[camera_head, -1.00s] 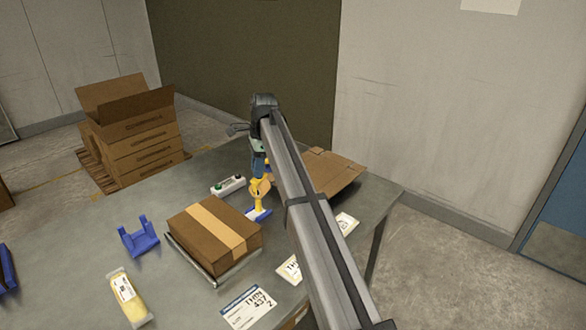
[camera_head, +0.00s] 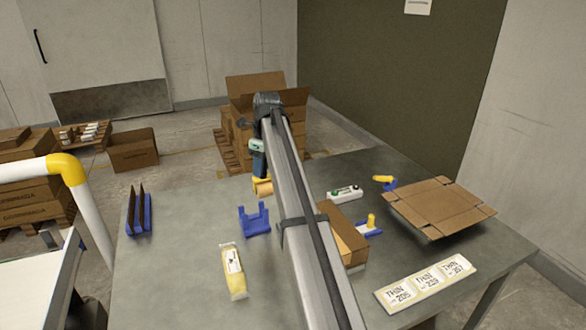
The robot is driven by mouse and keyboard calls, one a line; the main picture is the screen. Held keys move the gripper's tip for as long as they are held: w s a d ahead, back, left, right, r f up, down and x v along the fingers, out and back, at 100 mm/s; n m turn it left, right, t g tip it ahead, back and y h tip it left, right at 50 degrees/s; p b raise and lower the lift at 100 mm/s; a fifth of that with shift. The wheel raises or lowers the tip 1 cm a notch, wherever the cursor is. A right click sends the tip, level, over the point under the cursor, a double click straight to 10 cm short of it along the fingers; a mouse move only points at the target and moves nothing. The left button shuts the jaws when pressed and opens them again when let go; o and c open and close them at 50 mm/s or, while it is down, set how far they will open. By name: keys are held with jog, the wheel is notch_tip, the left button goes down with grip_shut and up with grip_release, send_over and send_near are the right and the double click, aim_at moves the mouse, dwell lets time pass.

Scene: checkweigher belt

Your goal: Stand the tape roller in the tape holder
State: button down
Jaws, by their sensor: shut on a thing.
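My gripper (camera_head: 261,176) is shut on the tape roller (camera_head: 263,188), a yellow piece with a tan roll, and holds it up over the table. The arm link hides part of the roller on its right. A blue cradle with two upright prongs (camera_head: 256,225), seemingly the tape holder, stands on the table just nearer the camera than the roller. It looks empty, and the roller is apart from it. How high the roller hangs above the table is hard to tell.
A brown box (camera_head: 349,245), partly behind my arm, and a yellow post on a blue base (camera_head: 371,221) are to the right. A yellow packet (camera_head: 233,270) lies in front. A blue rack (camera_head: 149,215) stands left. Flat cardboard (camera_head: 440,207) lies right. The table between rack and cradle is clear.

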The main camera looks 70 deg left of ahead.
jog(key=s+a+f, duration=0.1)
jog(key=s+f, duration=0.2)
jog(key=f, duration=0.8)
jog(key=shift+s+f, duration=0.15)
jog(key=shift+s, duration=0.2)
dwell(1.0)
jog(key=c, duration=0.7)
grip_release()
jog(key=shift+c, duration=0.2)
jog(key=r, duration=0.4)
jog(key=w+d+r, duration=0.1)
jog(key=r, duration=0.8)
jog(key=shift+w+d+r, duration=0.2)
jog(key=shift+r, duration=0.15)
